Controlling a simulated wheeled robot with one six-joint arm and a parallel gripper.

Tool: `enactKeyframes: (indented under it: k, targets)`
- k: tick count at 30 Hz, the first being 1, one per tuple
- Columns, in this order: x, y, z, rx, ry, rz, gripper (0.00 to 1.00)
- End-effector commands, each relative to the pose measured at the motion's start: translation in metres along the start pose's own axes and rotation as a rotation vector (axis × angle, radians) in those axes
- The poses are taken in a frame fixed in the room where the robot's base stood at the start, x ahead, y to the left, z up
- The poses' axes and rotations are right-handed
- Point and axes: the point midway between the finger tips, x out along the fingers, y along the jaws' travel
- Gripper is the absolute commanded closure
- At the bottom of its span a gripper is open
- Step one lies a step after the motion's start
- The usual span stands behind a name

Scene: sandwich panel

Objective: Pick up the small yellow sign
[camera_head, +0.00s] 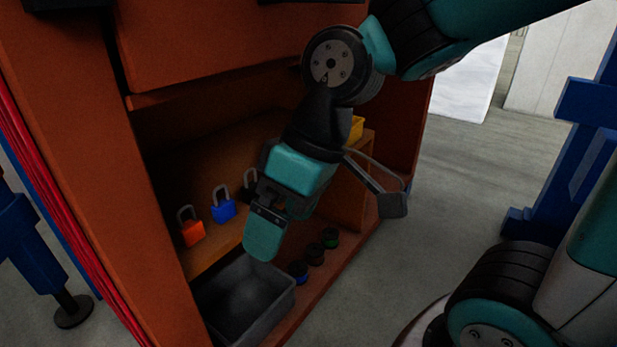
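A small yellow object (356,128) shows behind my arm, at the right end of the orange-brown cabinet's shelf. It is mostly hidden, so I cannot tell whether it is the small yellow sign. No other yellow thing is clear. My gripper (264,238) points down in front of the shelf, left of and lower than the yellow object and apart from it. One teal finger shows clearly; the gap between the fingers is not visible, and I see nothing held.
An orange padlock (191,228), a blue padlock (222,205) and a dark padlock (250,188) stand on the shelf (208,258). A grey bin (211,311) and several dark round items (315,254) sit below. Open floor (450,190) lies right; a blue frame (582,125) stands beyond.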

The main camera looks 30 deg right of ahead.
Motion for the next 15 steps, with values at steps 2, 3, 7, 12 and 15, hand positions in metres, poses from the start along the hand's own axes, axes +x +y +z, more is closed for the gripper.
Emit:
enactKeyframes:
  k: [2, 3, 7, 12, 15]
  targets:
    - [0.021, 0.044, -0.01, 0.032, 0.049, 0.027, 0.0]
    - [0.017, 0.064, -0.018, 0.041, 0.075, 0.043, 0.0]
    - [0.001, 0.134, -0.034, 0.07, 0.158, 0.109, 0.0]
    - [-0.026, 0.237, -0.026, 0.105, 0.25, 0.221, 0.0]
    - [-0.042, 0.288, -0.01, 0.121, 0.287, 0.287, 0.0]
